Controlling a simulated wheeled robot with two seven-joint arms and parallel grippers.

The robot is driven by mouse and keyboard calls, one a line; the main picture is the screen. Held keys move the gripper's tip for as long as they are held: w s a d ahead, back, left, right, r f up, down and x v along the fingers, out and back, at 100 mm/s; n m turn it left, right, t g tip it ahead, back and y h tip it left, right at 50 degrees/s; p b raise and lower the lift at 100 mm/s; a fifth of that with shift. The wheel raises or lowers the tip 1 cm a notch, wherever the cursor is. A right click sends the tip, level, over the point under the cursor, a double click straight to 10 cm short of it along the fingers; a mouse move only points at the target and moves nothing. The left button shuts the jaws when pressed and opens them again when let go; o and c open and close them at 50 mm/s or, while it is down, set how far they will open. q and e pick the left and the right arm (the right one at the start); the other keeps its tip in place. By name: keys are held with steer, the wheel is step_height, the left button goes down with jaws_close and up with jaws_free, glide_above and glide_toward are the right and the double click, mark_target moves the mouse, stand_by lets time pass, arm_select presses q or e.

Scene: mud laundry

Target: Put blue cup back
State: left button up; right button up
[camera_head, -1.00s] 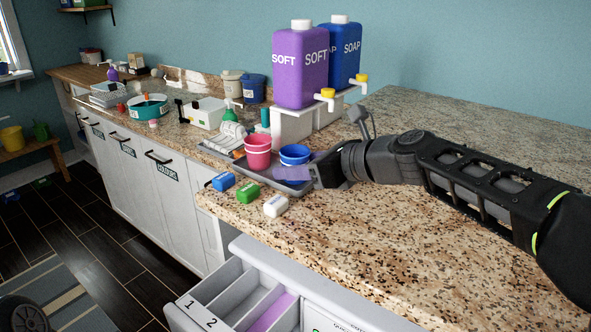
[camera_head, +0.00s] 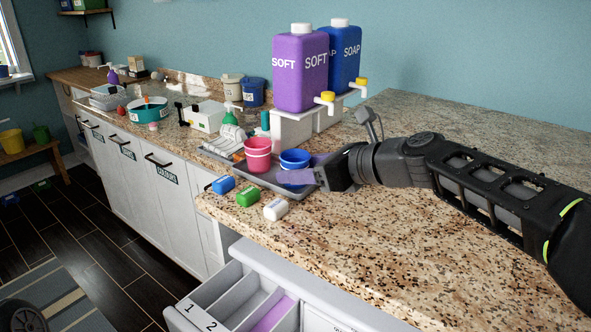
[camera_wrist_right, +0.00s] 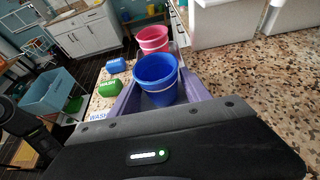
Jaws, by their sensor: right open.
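The blue cup (camera_head: 295,158) stands upright on the grey tray (camera_head: 262,180), just right of the pink cup (camera_head: 257,154). My right gripper (camera_head: 297,170) is open, with its purple fingers on either side of the blue cup. The right wrist view also shows the blue cup (camera_wrist_right: 156,80) between the two fingers, with a thin band below its rim. I cannot tell whether either finger touches it. The near finger hides the cup's lower part in the head view. My left gripper is not in view.
Blue (camera_head: 223,184), green (camera_head: 247,196) and white (camera_head: 276,209) blocks lie near the counter's front edge. The purple SOFT dispenser (camera_head: 300,75) and blue SOAP dispenser (camera_head: 345,60) stand behind on a raised stand. An open drawer (camera_head: 240,298) juts out below. The counter's right side is clear.

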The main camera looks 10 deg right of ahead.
steer(key=v, duration=1)
steer(key=shift+s+d+r, duration=0.1)
steer(key=shift+s+r, duration=0.1)
steer(key=shift+s, duration=0.05)
stand_by(1.2)
